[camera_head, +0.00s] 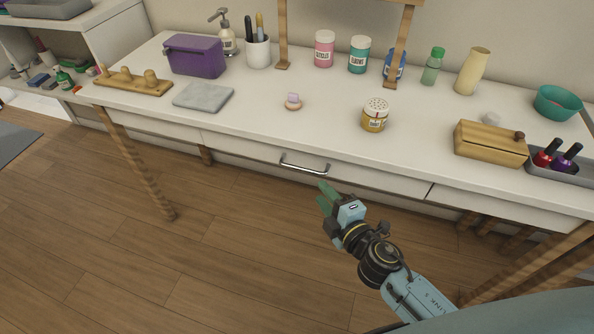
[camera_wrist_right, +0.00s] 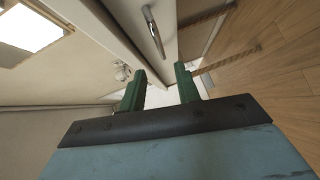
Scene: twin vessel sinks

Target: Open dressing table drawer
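The white dressing table (camera_head: 247,118) has a closed middle drawer (camera_head: 355,176) with a horizontal metal bar handle (camera_head: 304,168). The handle also shows in the right wrist view (camera_wrist_right: 153,30), at the top. My right gripper (camera_head: 325,193) is in front of the drawer, a little below and to the right of the handle, apart from it. In the right wrist view its two green fingers (camera_wrist_right: 160,82) stand apart with nothing between them. My left gripper does not show in the head view.
On the tabletop stand a yellow-labelled shaker jar (camera_head: 375,115), a wooden box (camera_head: 490,143), a purple box (camera_head: 195,56) and several bottles. A twisted wooden leg (camera_head: 140,165) stands at the left. The wooden floor (camera_head: 230,245) in front is clear.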

